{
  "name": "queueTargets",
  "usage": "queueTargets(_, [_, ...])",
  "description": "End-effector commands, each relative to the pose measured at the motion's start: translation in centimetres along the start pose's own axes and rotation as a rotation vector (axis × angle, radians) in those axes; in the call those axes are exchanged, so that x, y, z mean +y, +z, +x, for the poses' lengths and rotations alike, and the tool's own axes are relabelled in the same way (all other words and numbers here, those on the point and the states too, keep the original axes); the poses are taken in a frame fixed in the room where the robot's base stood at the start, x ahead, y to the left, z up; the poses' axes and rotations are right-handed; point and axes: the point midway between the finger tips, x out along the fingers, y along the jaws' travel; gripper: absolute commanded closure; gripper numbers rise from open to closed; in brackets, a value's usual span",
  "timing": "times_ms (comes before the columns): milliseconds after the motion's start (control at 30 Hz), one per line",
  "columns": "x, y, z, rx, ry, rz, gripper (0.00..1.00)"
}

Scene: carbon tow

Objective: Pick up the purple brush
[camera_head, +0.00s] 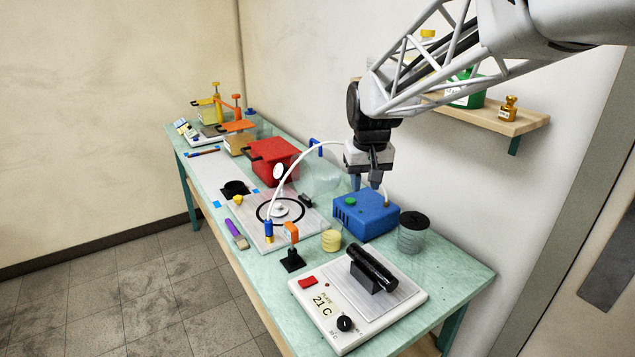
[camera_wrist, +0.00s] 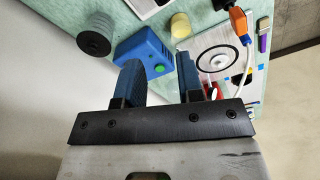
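The purple brush (camera_head: 237,234) lies on the near edge of the green table, just left of the pale board with the black ring. It also shows small near the right edge of the wrist view (camera_wrist: 263,42). My gripper (camera_head: 366,182) is up in the air above the blue box, well to the right of the brush and apart from it. In the wrist view my gripper's two blue-grey fingers (camera_wrist: 160,80) stand apart with nothing between them.
The blue box (camera_head: 366,216) with a green button stands below my gripper. A white curved hose (camera_head: 292,166) arches over the pale board (camera_head: 252,228). An orange-topped black stand (camera_head: 292,262) and a hot plate (camera_head: 335,325) stand nearer. A red case (camera_head: 275,160) stands farther back.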

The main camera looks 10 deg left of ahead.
Motion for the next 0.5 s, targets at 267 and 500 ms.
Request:
queueTargets(267, [-5.0, -6.8, 3.1, -0.023, -0.009, -0.078, 0.66])
queueTargets(500, [-9.8, -11.8, 6.3, -0.042, -0.015, -0.143, 0.66])
